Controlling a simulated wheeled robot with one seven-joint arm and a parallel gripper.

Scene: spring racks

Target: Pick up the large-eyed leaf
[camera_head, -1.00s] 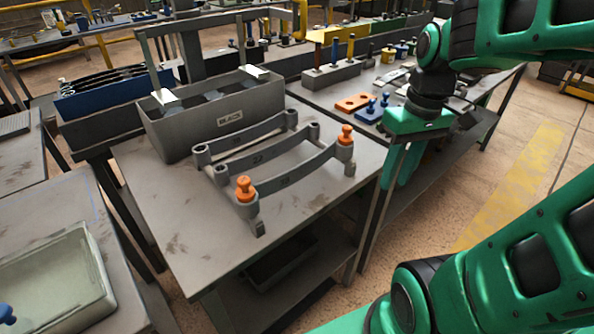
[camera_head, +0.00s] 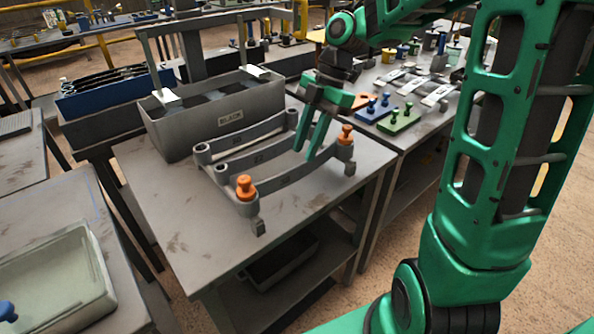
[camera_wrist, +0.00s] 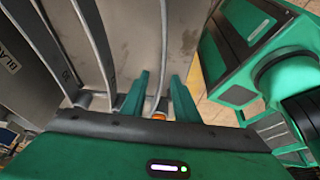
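Three curved grey leaves lie side by side on the near table: a far leaf (camera_head: 250,132), a middle leaf (camera_head: 262,154) and a near leaf (camera_head: 285,181). Each has round eyes at its ends. I cannot tell surely which eyes are largest. Orange pegs (camera_head: 245,186) stand at both ends of the near leaf. My gripper (camera_head: 306,155) points down over the right part of the leaves, its two fingers apart. In the wrist view, the near leaf (camera_wrist: 163,50) runs between the open fingers, with a bit of orange peg behind it. Contact cannot be told.
A grey box (camera_head: 225,118) marked BLACK stands behind the leaves. A blue block (camera_head: 373,112) and a green block (camera_head: 399,121) with pegs lie on the right-hand table. A shallow tray (camera_head: 62,285) sits at lower left. The table's front left is clear.

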